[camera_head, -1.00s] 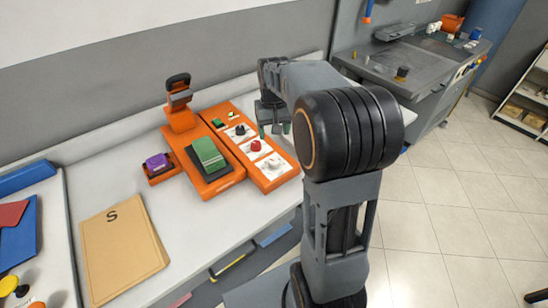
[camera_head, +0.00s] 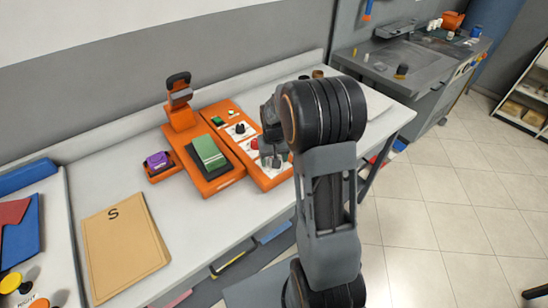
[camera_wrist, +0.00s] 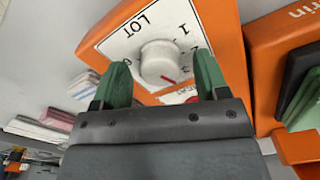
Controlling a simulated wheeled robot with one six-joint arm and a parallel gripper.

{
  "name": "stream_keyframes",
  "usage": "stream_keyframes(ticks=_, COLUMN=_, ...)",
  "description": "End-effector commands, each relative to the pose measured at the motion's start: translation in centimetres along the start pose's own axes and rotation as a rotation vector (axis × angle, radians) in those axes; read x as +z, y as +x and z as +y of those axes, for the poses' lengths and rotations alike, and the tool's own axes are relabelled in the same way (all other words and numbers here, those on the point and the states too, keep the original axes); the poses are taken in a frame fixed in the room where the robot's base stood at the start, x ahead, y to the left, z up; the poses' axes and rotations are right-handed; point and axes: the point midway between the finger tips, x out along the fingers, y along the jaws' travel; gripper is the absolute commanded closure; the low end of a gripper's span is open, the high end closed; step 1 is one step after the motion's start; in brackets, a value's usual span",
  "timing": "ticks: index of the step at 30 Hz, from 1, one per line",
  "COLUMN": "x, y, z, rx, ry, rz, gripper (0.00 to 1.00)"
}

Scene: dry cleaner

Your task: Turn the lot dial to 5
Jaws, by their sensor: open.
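The lot dial (camera_wrist: 158,62) is a round white knob with a red pointer mark on a white plate lettered LOT. Its mark points to the lower right in the wrist view; the numbers 1, 2 and 3 run down the right side, and the lower numbers are partly hidden. My gripper (camera_wrist: 160,66) is open, with one green finger on each side of the knob. I cannot tell whether they touch it. In the head view my gripper (camera_head: 271,160) is over the near end of the orange panel (camera_head: 273,182) and mostly hides the dial.
The panel also carries a black knob (camera_head: 239,128), a red knob (camera_head: 254,144) and a green button (camera_head: 217,121). To the left are an orange device with a green-topped pad (camera_head: 208,153) and a purple item (camera_head: 158,161). A tan envelope (camera_head: 124,240) lies on the counter.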

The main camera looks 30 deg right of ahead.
Motion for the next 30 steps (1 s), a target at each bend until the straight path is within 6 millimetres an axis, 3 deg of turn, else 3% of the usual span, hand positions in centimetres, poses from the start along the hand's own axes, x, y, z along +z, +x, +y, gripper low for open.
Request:
stream_keyframes(ticks=8, x=-0.01, y=0.09, z=0.0, rx=0.0, ry=0.0, rz=0.001, gripper=0.32)
stream_keyframes(ticks=23, x=-0.02, y=0.05, z=0.0, rx=0.0, ry=0.0, rz=0.001, gripper=0.79)
stream_keyframes(ticks=30, x=-0.02, y=0.07, z=-0.01, rx=0.0, ry=0.021, rz=0.001, gripper=0.81)
